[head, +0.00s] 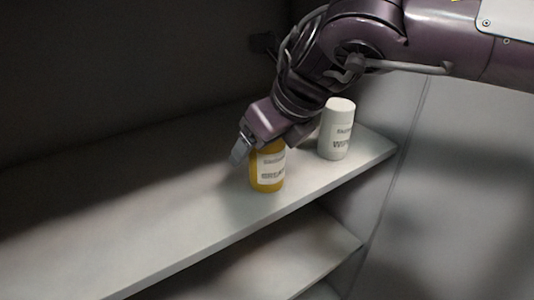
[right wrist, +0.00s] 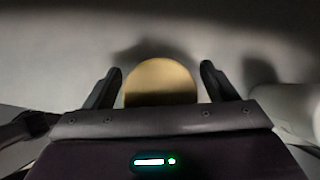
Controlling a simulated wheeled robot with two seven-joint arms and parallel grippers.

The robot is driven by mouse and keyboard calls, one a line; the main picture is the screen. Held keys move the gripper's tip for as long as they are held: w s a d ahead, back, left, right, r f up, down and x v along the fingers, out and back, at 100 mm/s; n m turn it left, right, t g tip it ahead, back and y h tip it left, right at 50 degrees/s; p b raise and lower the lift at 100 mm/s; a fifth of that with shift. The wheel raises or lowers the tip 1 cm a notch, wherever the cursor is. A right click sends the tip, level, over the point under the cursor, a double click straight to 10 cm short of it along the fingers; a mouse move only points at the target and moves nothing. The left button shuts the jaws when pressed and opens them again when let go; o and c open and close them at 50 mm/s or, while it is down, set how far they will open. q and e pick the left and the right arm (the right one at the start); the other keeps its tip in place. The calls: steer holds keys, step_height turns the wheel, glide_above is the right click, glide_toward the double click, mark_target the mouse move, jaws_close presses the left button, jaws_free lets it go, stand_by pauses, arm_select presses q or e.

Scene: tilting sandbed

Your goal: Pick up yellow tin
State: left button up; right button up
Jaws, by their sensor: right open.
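The yellow tin (head: 268,178) stands upright on the upper shelf, with a pale label around its middle. Its top is hidden behind my right gripper (head: 250,155) in the head view. In the right wrist view the tin's round yellow top (right wrist: 161,80) lies between the two dark fingers of the right gripper (right wrist: 162,84). A gap shows on each side, and the fingers do not appear to touch it. The right gripper is open, reaching down at the tin from above. My left gripper is in neither view.
A white tin (head: 337,130) with a label stands upright to the right of the yellow tin, close to the right arm. The upper shelf (head: 110,225) is bare to the left. A lower shelf (head: 285,258) lies beneath. A side wall stands at the right.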

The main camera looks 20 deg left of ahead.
steer(key=shift+r, duration=0.1)
steer(key=c, duration=1.3)
